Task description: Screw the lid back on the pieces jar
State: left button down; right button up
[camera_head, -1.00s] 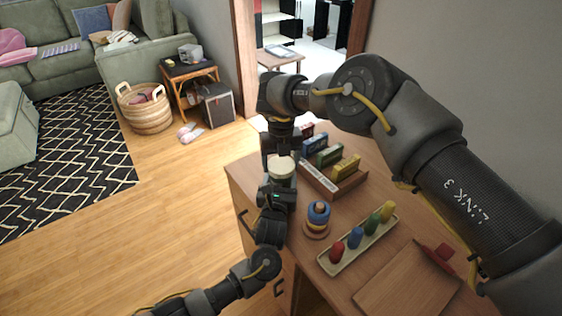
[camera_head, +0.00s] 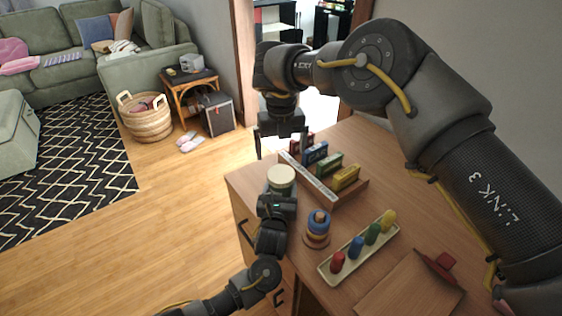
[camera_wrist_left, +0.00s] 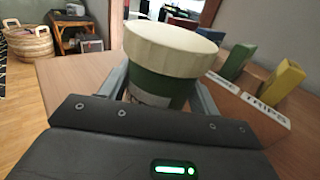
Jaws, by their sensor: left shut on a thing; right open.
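The pieces jar (camera_head: 282,188) stands upright near the left edge of the wooden desk. In the left wrist view the jar (camera_wrist_left: 158,88) is green with a pale label. Its cream lid (camera_wrist_left: 170,46) sits on top of the jar mouth and also shows in the head view (camera_head: 281,175). I cannot tell how tight the lid is. My left gripper (camera_wrist_left: 163,92) is shut on the jar body below the lid, one finger on each side. My right gripper (camera_head: 280,150) is open and empty, pointing down above the lid and apart from it.
Right of the jar are a wooden rack (camera_head: 322,187) of coloured blocks labelled with letters, a ring stacker (camera_head: 317,228) and a tray (camera_head: 333,275) of coloured pegs. A wooden board (camera_head: 405,283) lies at the front right. Open floor (camera_head: 165,225) lies left of the desk.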

jog(key=shift+r, duration=1.65)
pick_arm(q)
jog(key=shift+c, duration=1.3)
grip_release()
jog(key=s+p, duration=0.1)
jog(key=s, duration=0.2)
jog(key=s+a+p, duration=0.1)
jog(key=s, duration=0.2)
jog(key=s+p, duration=0.1)
jog(key=s, duration=0.3)
jog(key=shift+a+r, duration=0.1)
jog(key=shift+a, duration=0.05)
jog(key=shift+s, duration=0.4)
pick_arm(e)
notch_tip(320, 180, up, 3)
